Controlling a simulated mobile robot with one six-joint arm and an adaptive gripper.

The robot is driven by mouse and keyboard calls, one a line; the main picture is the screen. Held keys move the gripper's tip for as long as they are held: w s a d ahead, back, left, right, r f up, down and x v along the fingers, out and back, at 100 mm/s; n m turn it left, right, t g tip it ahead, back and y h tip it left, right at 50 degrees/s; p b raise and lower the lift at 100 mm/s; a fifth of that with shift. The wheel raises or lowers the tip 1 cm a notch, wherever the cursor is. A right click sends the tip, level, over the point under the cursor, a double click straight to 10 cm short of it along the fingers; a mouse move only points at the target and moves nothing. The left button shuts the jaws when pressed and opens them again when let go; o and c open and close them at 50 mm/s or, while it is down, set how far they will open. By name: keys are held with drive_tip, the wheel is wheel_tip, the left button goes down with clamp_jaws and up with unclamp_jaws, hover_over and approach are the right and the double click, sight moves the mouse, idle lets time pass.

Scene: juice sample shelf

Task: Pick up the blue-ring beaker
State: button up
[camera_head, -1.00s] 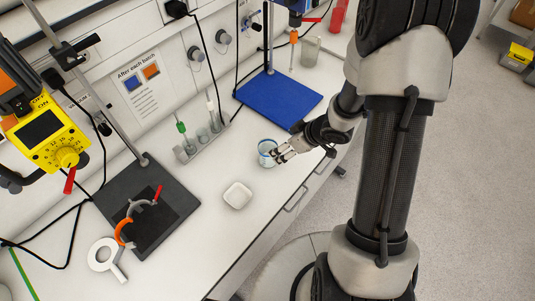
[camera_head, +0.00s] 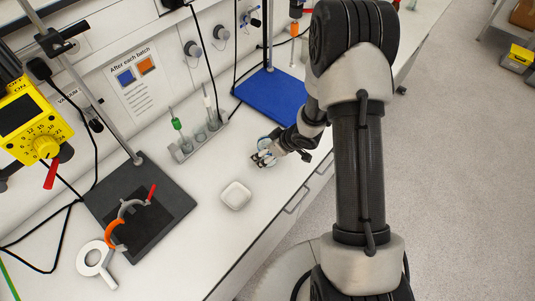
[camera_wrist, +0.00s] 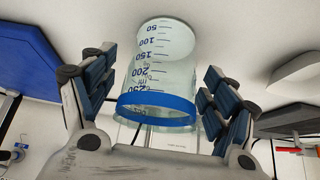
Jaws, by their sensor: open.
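The blue-ring beaker (camera_wrist: 158,75) is clear glass with a graduated scale and a blue band at its rim. In the wrist view it stands on the white bench between the two fingers of my gripper (camera_wrist: 155,95). The fingers are spread to either side, with a visible gap on each side of the glass. In the head view my gripper (camera_head: 262,158) is at the beaker (camera_head: 268,142), and the fingers and wrist hide most of it.
A white square dish (camera_head: 236,195) lies on the bench nearer the front. A test tube rack (camera_head: 200,140) stands to the left of the beaker. A blue stand base (camera_head: 271,98) lies behind it. A dark stand base (camera_head: 178,207) with clamps is at the left.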

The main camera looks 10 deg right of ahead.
drive_tip(key=shift+r, duration=0.1)
drive_tip(key=c, duration=1.4)
